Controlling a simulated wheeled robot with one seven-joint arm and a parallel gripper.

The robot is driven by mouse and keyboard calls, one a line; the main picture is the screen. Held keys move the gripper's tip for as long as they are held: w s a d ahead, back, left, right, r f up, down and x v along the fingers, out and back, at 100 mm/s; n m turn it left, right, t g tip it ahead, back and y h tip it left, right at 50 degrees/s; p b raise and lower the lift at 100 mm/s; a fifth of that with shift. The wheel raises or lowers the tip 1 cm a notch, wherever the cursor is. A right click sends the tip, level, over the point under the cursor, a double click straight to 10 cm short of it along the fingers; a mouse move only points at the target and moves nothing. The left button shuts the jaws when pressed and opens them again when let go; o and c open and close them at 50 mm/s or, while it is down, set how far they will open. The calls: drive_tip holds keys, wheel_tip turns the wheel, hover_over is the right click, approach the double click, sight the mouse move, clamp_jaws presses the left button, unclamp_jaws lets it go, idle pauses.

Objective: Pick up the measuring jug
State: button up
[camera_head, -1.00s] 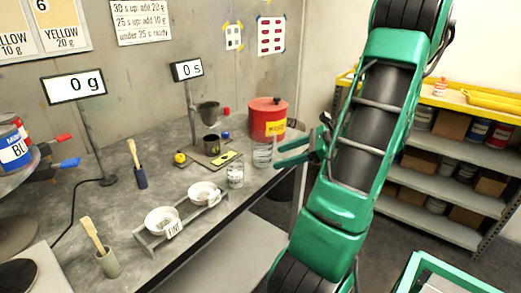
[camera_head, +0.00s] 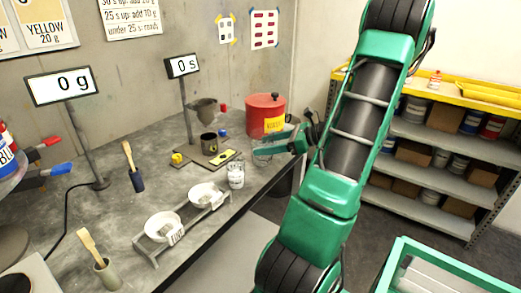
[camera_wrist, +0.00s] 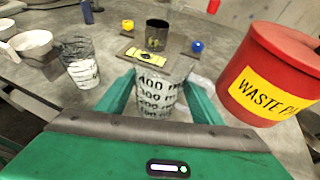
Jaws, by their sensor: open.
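The measuring jug (camera_wrist: 155,92) is a clear vessel with black markings such as 400 and 300. In the wrist view it stands upright between the two fingers of my open gripper (camera_wrist: 158,98), with a finger on each side. I cannot tell whether the fingers touch it. In the head view the jug (camera_head: 262,152) stands near the table's right edge, partly hidden by my green gripper (camera_head: 280,145).
A red waste can (camera_wrist: 270,75) stands close to the right of the jug. A second clear marked cup (camera_wrist: 80,65) stands to the left. White bowls (camera_head: 163,226) sit on a rack.

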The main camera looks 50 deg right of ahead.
sight(253, 147)
drive_tip(key=shift+x, duration=2.7)
drive_tip(key=c, duration=0.8)
